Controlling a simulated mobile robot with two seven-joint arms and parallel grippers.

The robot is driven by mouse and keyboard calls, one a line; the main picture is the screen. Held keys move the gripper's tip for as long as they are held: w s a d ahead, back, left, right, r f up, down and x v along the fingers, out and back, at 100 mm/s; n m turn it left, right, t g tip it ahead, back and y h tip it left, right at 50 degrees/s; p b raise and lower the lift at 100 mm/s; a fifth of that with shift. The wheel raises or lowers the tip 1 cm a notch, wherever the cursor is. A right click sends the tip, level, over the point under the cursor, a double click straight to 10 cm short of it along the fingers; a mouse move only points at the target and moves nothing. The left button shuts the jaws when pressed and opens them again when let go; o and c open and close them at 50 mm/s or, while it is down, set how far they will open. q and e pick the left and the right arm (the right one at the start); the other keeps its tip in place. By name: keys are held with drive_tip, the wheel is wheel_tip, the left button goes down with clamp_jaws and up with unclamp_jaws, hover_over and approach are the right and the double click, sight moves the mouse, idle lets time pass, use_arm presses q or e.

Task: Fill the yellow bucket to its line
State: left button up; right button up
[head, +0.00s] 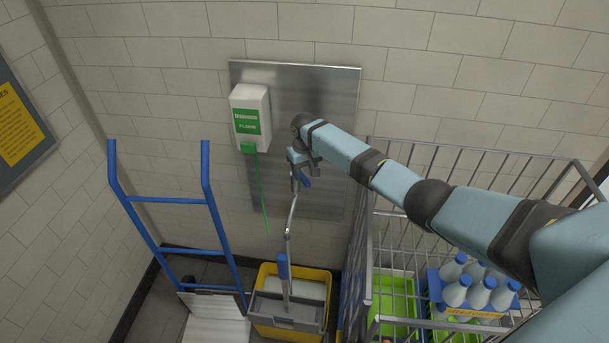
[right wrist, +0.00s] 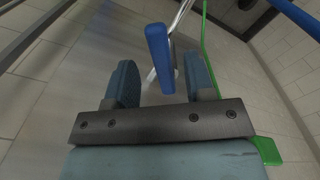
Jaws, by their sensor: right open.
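The yellow bucket (head: 326,277) stands on the floor below the wall panel, with a grey wringer (head: 285,322) at its front and a pale surface inside. I cannot make out its line. A metal pipe (head: 290,222) runs down towards the bucket, and a blue grip (head: 283,267) shows low in front of it. My right gripper (head: 300,164) is open at the pipe's upper end. In the right wrist view, a blue lever (right wrist: 160,57) stands between its open fingers, with visible gaps on both sides. My left gripper is not in view.
A white-and-green dispenser (head: 250,118) with a thin green hose (head: 264,205) hangs on the steel panel (head: 335,95), left of my gripper. A blue hand truck (head: 208,205) stands left. A wire cage cart (head: 450,150) with white bottles (head: 455,293) and a green crate (head: 393,303) stands right.

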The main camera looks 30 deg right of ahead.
drive_tip(key=shift+f, duration=1.35)
clamp_jaws()
